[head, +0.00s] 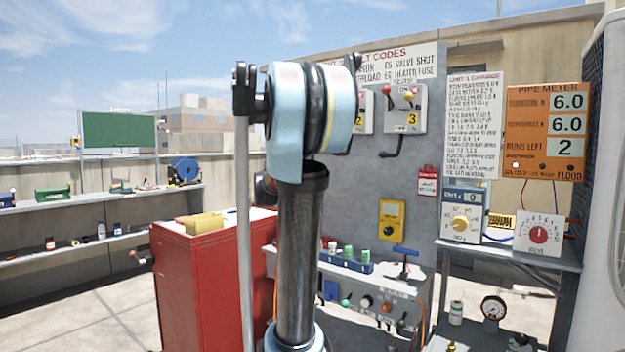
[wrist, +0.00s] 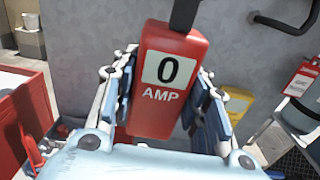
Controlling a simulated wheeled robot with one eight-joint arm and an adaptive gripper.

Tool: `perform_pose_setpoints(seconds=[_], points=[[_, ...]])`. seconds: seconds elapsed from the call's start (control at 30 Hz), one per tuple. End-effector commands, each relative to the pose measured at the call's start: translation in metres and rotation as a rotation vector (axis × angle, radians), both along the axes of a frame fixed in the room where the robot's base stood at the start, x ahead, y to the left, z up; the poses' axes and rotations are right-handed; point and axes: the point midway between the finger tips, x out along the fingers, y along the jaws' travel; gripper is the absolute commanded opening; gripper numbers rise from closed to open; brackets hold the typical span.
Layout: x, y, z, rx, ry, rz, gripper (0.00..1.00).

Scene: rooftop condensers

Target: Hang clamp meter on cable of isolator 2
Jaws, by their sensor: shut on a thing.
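The clamp meter (wrist: 170,118) is a red block with a white display reading 0 and the word AMP. My gripper (wrist: 166,100) is shut on it, one finger on each side, and holds it upright in front of the grey panel. A dark piece (wrist: 185,14) rises from its top and leaves the picture; I cannot tell whether a cable runs through it. In the head view, isolator 2 (head: 362,120) is a pale box on the panel, partly behind my arm. Its short black cable (head: 345,147) shows below it. My gripper and the meter are hidden there by my arm.
Isolator 3 (head: 406,108), with its own black cable (head: 393,148), is right of isolator 2. A yellow meter (head: 392,220) is lower on the panel. A red cabinet (head: 200,280) stands left of my arm. A shelf with gauges and dials (head: 510,250) is at the right.

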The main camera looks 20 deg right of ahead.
Motion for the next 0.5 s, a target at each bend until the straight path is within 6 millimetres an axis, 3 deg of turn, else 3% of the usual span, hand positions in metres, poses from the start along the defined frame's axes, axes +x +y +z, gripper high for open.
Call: perform_pose_setpoints(seconds=[0.17,0.5], points=[[-0.014,-0.004,0.007,0.0,0.0,-0.03,0.11],[-0.006,-0.015,0.007,0.0,0.0,-0.031,0.11]])
